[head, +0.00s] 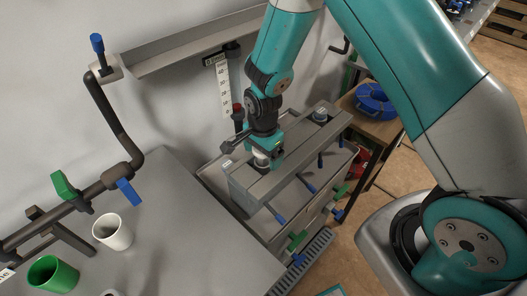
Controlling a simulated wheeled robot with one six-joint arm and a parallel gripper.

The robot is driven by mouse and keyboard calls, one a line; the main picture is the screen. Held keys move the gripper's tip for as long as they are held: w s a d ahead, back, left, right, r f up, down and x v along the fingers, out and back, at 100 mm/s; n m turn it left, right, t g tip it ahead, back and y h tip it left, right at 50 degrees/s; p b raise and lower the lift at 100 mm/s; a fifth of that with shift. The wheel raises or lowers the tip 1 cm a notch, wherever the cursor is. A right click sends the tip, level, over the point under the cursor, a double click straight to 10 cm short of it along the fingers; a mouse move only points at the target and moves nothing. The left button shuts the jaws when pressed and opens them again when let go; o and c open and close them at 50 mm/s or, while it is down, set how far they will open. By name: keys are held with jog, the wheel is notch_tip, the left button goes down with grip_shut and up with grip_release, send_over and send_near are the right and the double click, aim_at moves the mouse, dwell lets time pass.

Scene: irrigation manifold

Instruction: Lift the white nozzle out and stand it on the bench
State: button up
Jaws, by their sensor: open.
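My gripper (264,154) points down over the top of the grey manifold block (285,180) and is open. A small whitish piece, which looks like the white nozzle (261,162), shows right at its fingertips, seated in the manifold's top. The fingers hide much of it, and I cannot tell whether they touch it. A second pale round fitting (320,115) stands at the far right end of the manifold. The grey bench (185,235) fills the lower left.
A white cup (112,232) and a green cup (52,274) stand on the bench's left part, near a dark pipe (112,115) with blue and green handles. The bench's right part is clear. Blue-handled valves (305,183) stick out from the manifold's front. A wall rail (195,45) is behind.

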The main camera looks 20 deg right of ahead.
jog(key=c, duration=1.1)
jog(key=shift+r, duration=0.1)
jog(key=shift+r, duration=0.1)
jog(key=shift+r+p, duration=2.3)
jog(key=shift+r, duration=0.55)
jog(key=shift+r+p, duration=1.15)
jog(key=shift+r, duration=0.35)
